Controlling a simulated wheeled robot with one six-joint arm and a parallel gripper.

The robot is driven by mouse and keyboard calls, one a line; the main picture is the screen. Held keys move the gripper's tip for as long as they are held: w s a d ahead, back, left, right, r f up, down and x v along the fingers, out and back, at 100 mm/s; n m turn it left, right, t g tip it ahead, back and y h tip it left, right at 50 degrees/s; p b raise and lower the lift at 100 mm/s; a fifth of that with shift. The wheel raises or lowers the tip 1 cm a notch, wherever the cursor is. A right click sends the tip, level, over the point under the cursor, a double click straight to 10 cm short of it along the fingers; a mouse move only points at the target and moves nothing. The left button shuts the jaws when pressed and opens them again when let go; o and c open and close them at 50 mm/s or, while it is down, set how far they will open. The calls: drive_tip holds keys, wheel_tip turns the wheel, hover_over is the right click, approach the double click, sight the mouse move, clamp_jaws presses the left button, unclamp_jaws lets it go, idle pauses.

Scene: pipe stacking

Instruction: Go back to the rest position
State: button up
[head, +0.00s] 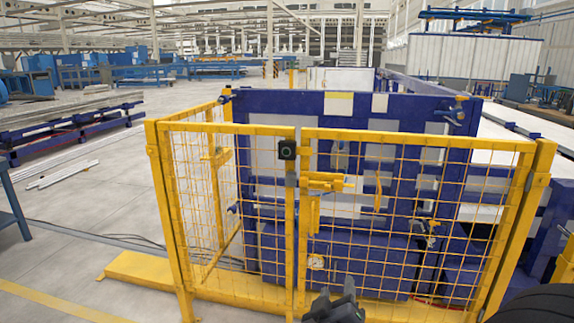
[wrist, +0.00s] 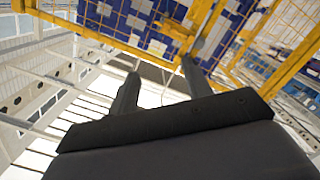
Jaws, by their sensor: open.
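My gripper (head: 334,304) shows at the bottom edge of the head view, in front of the yellow mesh fence. Its two dark fingers stand apart in the wrist view (wrist: 160,88), with nothing between them. The gripper is open and empty. No pipe is near the fingers. The wrist view is tilted, with the yellow fence frame (wrist: 275,75) and the blue machine (wrist: 155,25) at the top. Most of my arm is out of the head view.
The yellow mesh fence (head: 420,138) with a latched gate encloses a blue machine (head: 280,108) straight ahead. Blue racks with long pale pipes (head: 70,120) stand at the left. Several loose pale bars (head: 62,174) lie on the floor. Grey floor (head: 70,235) is open at the left.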

drive_tip(key=s+a+r+g+y+p, duration=0.3)
drive_tip(key=s+a+g+y+p, duration=0.1)
drive_tip(key=a+g+y+p, duration=0.2)
drive_tip(key=shift+a+n+y+p, duration=0.15)
drive_tip(key=shift+n+y+p, duration=0.15)
drive_tip(key=shift+y+p, duration=0.65)
drive_tip(key=shift+f+h, duration=0.15)
drive_tip(key=shift+h, duration=0.1)
